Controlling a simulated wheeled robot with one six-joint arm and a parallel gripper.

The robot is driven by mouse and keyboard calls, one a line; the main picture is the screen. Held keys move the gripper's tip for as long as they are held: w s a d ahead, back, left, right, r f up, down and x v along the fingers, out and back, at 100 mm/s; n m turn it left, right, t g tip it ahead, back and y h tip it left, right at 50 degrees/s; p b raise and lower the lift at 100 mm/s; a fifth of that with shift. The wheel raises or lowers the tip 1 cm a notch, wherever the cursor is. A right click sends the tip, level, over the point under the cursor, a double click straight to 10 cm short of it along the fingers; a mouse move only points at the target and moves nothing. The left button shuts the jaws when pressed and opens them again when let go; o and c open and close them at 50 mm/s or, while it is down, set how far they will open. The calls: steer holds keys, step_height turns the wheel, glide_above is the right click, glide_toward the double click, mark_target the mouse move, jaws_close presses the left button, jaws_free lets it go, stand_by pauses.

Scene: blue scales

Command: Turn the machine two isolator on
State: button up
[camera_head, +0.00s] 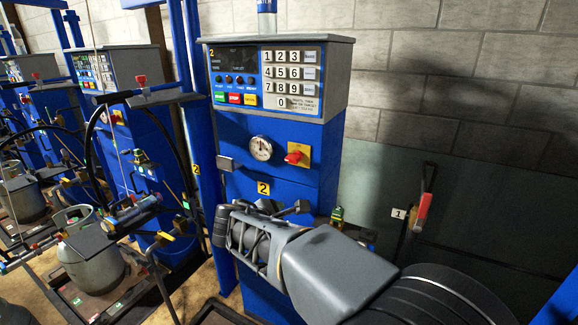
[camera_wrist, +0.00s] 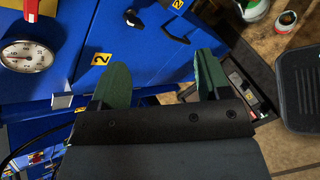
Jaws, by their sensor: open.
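Machine two is the blue cabinet (camera_head: 285,188) with a keypad panel and a yellow "2" label. Its isolator is a red knob (camera_head: 295,157) on a yellow plate, right of the round gauge. In the head view the knob's handle lies roughly sideways. In the wrist view the isolator (camera_wrist: 38,7) is cut off at the top left corner. My gripper (camera_head: 258,208) is below the isolator, in front of the cabinet, apart from the knob. In the wrist view its two green fingers (camera_wrist: 163,70) are spread wide with nothing between them.
The gauge (camera_head: 261,148) sits left of the isolator, above a grey latch (camera_head: 226,163). A red-handled lever (camera_head: 423,210) labelled "1" is on the wall at right. Other machines and a gas cylinder (camera_head: 92,262) stand at left.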

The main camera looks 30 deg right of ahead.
mark_target(291, 161)
steer(key=w+d+r+n+t+h, duration=0.1)
steer(key=w+r+n+t+h, duration=0.35)
steer(key=w+r+n, duration=0.35)
steer(key=shift+n+h, duration=0.25)
steer(key=shift+n, duration=0.35)
steer(key=x, duration=0.9)
steer(key=f+x, duration=0.1)
steer(key=x, duration=0.4)
steer(key=shift+w+a+p, duration=0.15)
steer(key=shift+w+p, duration=0.05)
steer(key=shift+p, duration=0.2)
steer(key=c, duration=0.9)
steer(key=shift+f, duration=0.1)
